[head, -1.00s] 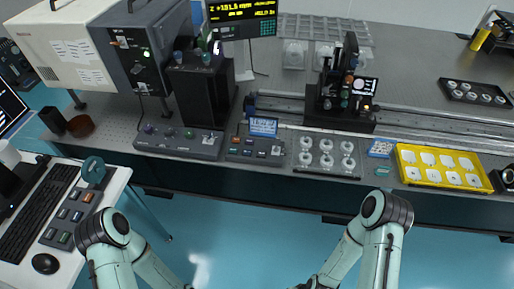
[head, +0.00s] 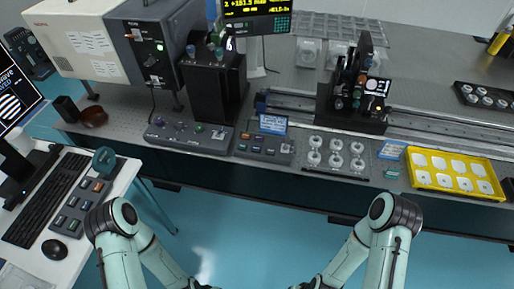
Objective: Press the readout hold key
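The readout display (head: 256,8) stands at the back of the optical table, with yellow figures on a dark screen and a small green keypad at its lower right. A dark key box (head: 264,149) with several coloured keys sits at the table's front edge, a blue label card (head: 273,124) behind it. A grey key pad (head: 80,208) with several keys lies on the left desk. Key lettering is too small to read, so I cannot tell which key is the hold key. Both my arms reach in from below; their grippers are beyond the bottom edge.
A knob panel (head: 188,136) sits left of the key box. To the right are a tray of round parts (head: 336,157), a yellow tray (head: 455,195) and a dark optics carriage on a rail (head: 440,135). The blue floor in front is clear.

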